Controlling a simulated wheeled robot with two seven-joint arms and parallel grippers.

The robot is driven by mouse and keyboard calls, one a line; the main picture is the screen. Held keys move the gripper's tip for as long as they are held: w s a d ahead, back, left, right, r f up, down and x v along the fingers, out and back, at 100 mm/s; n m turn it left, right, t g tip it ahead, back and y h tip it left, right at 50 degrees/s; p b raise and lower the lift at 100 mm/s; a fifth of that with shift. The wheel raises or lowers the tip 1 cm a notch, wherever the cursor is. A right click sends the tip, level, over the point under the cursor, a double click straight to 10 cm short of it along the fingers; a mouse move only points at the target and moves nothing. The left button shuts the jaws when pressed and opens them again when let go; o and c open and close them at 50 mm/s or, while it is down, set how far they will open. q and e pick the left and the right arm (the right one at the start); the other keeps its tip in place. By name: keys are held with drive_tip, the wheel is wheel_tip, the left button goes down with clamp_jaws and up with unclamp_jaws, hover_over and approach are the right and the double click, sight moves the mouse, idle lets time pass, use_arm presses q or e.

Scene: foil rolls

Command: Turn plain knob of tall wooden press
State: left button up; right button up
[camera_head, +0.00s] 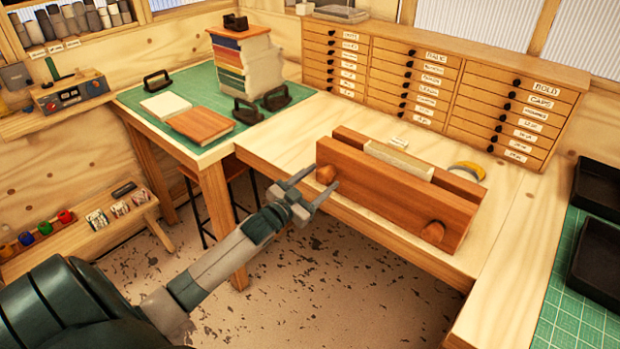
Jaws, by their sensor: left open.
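A wooden press (395,200) of two reddish-brown boards stands on the light wood table. A pale block is held between its boards at the top. I cannot tell from markings which knob is the plain one. My left gripper (323,180) is open, its two fingers pointing at the left knob and very near it, one finger on either side in the picture. I cannot tell whether they touch it. My right gripper is not in view.
A yellow tape roll (467,171) lies behind the press, before a drawer cabinet (430,80). A book stack (245,62), a brown book (203,125) and black-handled tools are on the green mat at left. Black trays (597,262) are at right. The table left of the press is clear.

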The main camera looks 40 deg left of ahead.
use_arm(q)
drive_tip(key=shift+s, duration=0.15)
drive_tip(key=shift+s+f, duration=0.15)
drive_tip(key=shift+s, duration=0.4)
drive_tip(key=s+a+b, duration=0.1)
drive_tip(key=s+b, duration=0.4)
drive_tip(key=s, duration=1.1)
